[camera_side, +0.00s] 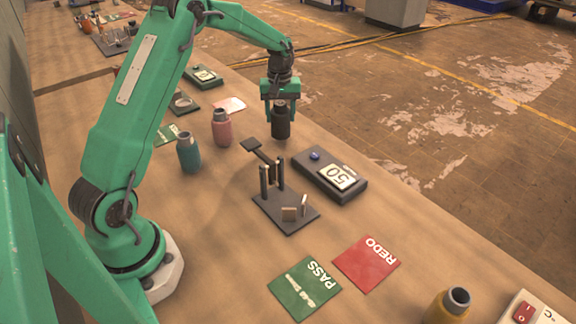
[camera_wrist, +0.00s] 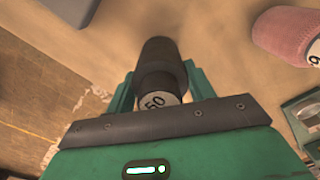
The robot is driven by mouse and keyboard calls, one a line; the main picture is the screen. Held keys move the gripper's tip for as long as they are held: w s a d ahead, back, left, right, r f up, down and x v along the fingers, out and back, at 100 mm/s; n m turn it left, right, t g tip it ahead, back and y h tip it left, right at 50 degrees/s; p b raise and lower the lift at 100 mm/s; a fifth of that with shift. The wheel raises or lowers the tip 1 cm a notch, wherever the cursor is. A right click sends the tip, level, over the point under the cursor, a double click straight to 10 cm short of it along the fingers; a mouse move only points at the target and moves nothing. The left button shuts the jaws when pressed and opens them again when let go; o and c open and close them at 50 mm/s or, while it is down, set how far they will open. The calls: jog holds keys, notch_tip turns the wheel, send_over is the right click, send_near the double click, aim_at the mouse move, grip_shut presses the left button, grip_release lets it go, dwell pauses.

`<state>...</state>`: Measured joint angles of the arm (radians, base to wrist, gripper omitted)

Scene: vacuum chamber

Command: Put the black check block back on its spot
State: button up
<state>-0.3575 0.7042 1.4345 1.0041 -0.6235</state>
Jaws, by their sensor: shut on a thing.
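The black check block (camera_side: 281,122) is a dark, bottle-shaped piece with a narrower neck. My gripper (camera_side: 281,100) is shut on its neck and holds it upright near the bench's far edge. In the wrist view the block (camera_wrist: 160,55) sits between the fingers of my gripper (camera_wrist: 160,85), with a white label reading 50 near its neck. Whether the block's base touches the bench is unclear.
A metal fixture (camera_side: 286,208) with upright posts stands left of the dark unit. Pink (camera_side: 222,130) and teal (camera_side: 188,155) bottle-shaped pieces stand left of my gripper. Green PASS (camera_side: 303,290) and red REDO (camera_side: 367,265) cards lie in front. A yellow bottle-shaped piece (camera_side: 447,308) stands lower right.

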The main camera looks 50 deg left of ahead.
jog(key=shift+f, duration=0.9)
jog(key=shift+f, duration=0.1)
jog(key=o, duration=1.2)
jog(key=shift+o, duration=0.2)
notch_tip(320, 180, up, 11)
jog(key=shift+r, duration=0.6)
